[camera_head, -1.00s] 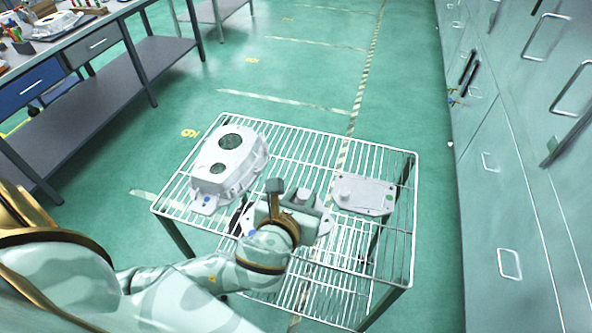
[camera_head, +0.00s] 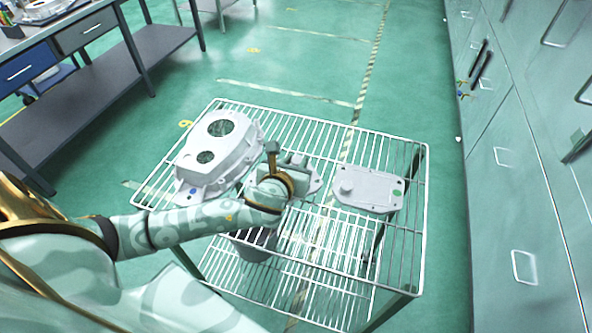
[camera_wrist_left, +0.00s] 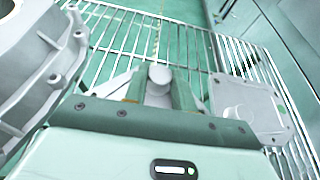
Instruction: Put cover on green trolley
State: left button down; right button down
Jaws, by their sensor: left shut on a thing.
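My left gripper (camera_head: 285,172) reaches over a wire rack from the left. It is shut on the round knob of a light grey cover (camera_head: 314,177), mostly hidden behind the gripper in the head view. In the left wrist view the knob (camera_wrist_left: 160,74) sits between the fingers. I cannot tell whether the cover touches the rack. A second flat grey cover (camera_head: 368,190) with a knob and a green dot lies on the rack to the right. I cannot make out a green trolley. My right gripper is not in view.
The white wire rack (camera_head: 418,240) also bears a large grey housing (camera_head: 215,150) with two round holes, close left of my gripper. A grey bin (camera_head: 254,246) stands below. A workbench (camera_head: 85,105) is at left, tall cabinets (camera_head: 530,190) at right. Green floor beyond is clear.

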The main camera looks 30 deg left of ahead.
pick_arm(q)
notch_tip(320, 180, down, 2)
jog(key=shift+r, duration=0.15)
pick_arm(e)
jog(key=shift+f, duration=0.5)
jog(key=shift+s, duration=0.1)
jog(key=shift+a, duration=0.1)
pick_arm(q)
jog(key=c, duration=1.1)
grip_release()
jog(key=shift+c, duration=0.2)
